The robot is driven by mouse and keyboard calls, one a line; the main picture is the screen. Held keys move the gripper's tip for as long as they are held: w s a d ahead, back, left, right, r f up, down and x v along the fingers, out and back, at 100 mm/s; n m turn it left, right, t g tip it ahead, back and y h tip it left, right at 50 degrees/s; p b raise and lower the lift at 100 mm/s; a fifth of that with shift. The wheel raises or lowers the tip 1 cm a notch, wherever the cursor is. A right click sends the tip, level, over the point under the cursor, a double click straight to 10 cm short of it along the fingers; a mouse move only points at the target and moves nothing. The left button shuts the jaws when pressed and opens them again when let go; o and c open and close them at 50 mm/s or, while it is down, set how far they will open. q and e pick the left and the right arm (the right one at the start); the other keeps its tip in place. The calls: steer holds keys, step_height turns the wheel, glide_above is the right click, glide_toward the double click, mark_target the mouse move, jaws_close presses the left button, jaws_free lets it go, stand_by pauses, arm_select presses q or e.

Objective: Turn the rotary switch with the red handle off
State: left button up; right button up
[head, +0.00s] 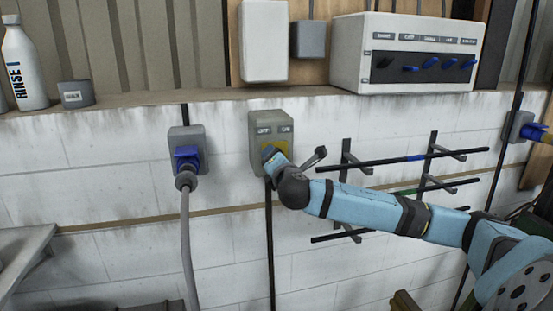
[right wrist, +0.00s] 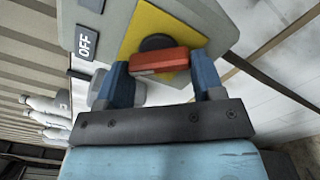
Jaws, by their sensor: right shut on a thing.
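The rotary switch is a grey box (head: 257,121) on the white wall, with an OFF label at upper left, a second label at upper right and a yellow plate (head: 281,147). My right gripper (head: 270,153) is at the front of this box and hides the handle in the head view. In the right wrist view the red handle (right wrist: 165,61) sits on a dark round hub over the yellow plate (right wrist: 150,25). My right gripper (right wrist: 163,72) is shut on the red handle, one blue finger at each end of it. My left gripper is out of view.
A blue plug with a grey cable (head: 186,165) is in a socket box left of the switch. A rack with dark rods (head: 400,160) is on the wall to the right. A ledge above holds a bottle (head: 23,62), a small grey cup (head: 76,94) and a switch panel (head: 348,55).

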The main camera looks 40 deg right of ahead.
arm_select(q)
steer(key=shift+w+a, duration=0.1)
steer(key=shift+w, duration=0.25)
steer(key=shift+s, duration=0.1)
arm_select(e)
steer(key=o, duration=0.9)
arm_select(q)
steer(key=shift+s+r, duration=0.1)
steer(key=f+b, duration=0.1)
steer(key=b, duration=0.1)
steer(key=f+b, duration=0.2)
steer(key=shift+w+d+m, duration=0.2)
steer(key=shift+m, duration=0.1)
arm_select(e)
steer(key=v, duration=1.4)
steer(key=shift+d, duration=0.1)
